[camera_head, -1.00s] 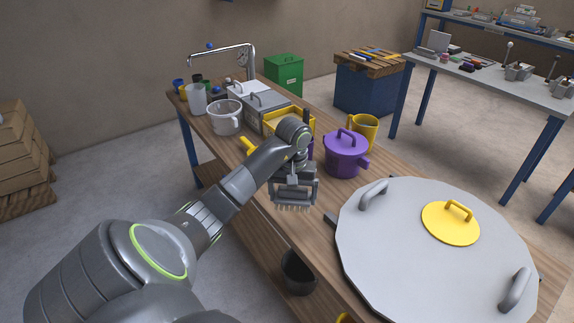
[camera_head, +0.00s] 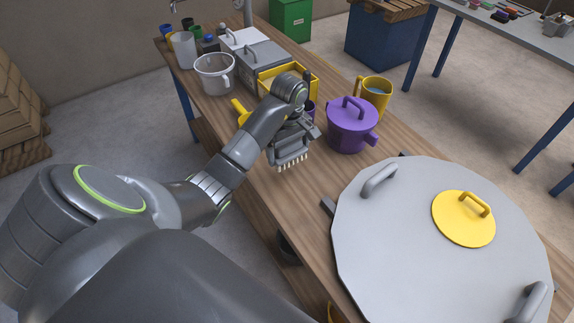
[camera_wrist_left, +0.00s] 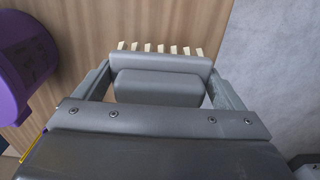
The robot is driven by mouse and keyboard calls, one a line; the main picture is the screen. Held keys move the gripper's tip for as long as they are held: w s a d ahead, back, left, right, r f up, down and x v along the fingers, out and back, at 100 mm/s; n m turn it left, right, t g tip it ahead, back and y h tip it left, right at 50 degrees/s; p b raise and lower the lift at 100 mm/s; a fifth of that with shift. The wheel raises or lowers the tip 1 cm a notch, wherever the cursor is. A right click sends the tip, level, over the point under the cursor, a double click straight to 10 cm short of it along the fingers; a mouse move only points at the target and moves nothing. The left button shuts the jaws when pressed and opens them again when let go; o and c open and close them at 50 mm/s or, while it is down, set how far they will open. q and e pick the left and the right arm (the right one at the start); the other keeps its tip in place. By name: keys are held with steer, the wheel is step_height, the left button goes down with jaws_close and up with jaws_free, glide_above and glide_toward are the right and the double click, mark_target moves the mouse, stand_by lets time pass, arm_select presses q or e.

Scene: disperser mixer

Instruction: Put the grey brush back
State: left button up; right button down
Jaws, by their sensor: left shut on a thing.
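My left gripper (camera_head: 289,148) is shut on the grey brush (camera_head: 293,163), which has a row of pale bristles. The gripper holds it over the long wooden table, near its front edge. In the left wrist view the brush (camera_wrist_left: 160,65) lies across between the two fingers, with its bristles at the far side over bare wood. I cannot tell from these views how high it is above the table. My right gripper is not in view.
A purple lidded pot (camera_head: 350,127) stands right of the gripper, with a yellow jug (camera_head: 374,92) behind it. A yellow box (camera_head: 309,84) is behind my wrist, beside a grey container (camera_head: 258,60). A large round grey lid (camera_head: 400,250) fills the right front.

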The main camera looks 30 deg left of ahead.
mark_target(289, 157)
arm_select(q)
step_height(289, 157, down, 4)
steer(key=shift+w+r+b, duration=0.1)
steer(key=shift+r+b, duration=0.15)
steer(key=shift+b, duration=0.65)
step_height(289, 157, down, 4)
steer(key=shift+r+p, duration=0.15)
steer(key=shift+p, duration=0.65)
steer(key=shift+f, duration=0.5)
steer(key=o, duration=0.7)
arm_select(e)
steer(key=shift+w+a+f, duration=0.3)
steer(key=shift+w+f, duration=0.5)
